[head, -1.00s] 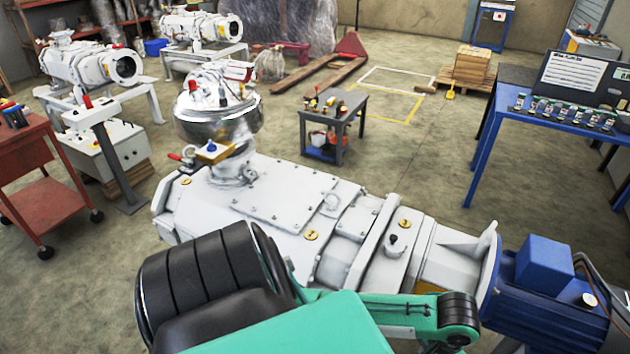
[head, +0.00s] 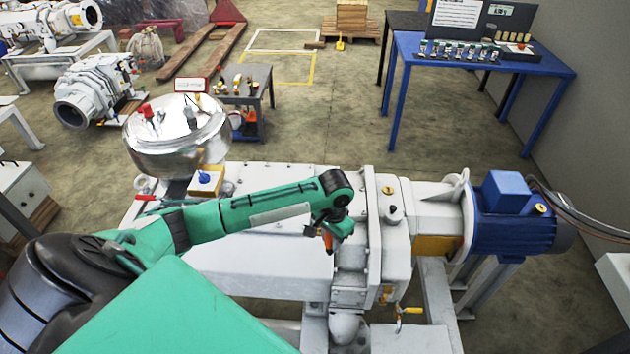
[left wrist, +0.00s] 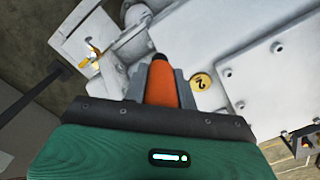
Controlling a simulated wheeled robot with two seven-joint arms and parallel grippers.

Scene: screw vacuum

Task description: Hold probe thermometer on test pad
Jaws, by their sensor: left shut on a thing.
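My left gripper (head: 328,232) is over the grey-white pump housing (head: 270,262). It is shut on an orange probe thermometer with a black end. The thermometer (left wrist: 161,84) shows between the fingers in the left wrist view, and its orange body (head: 327,243) is just visible in the head view. A round gold test pad marked 2 (left wrist: 202,81) lies just right of the thermometer in the wrist view, apart from it in the picture. Another gold pad (head: 388,190) is on the housing right of the gripper. I cannot tell whether the tip touches anything. My right gripper is not in view.
A blue motor (head: 515,213) is at the pump's right end. A shiny round vessel (head: 175,145) stands at its left. A yellow-handled valve (head: 408,312) sticks out in front. A blue table (head: 480,57) with small bottles stands at the back right.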

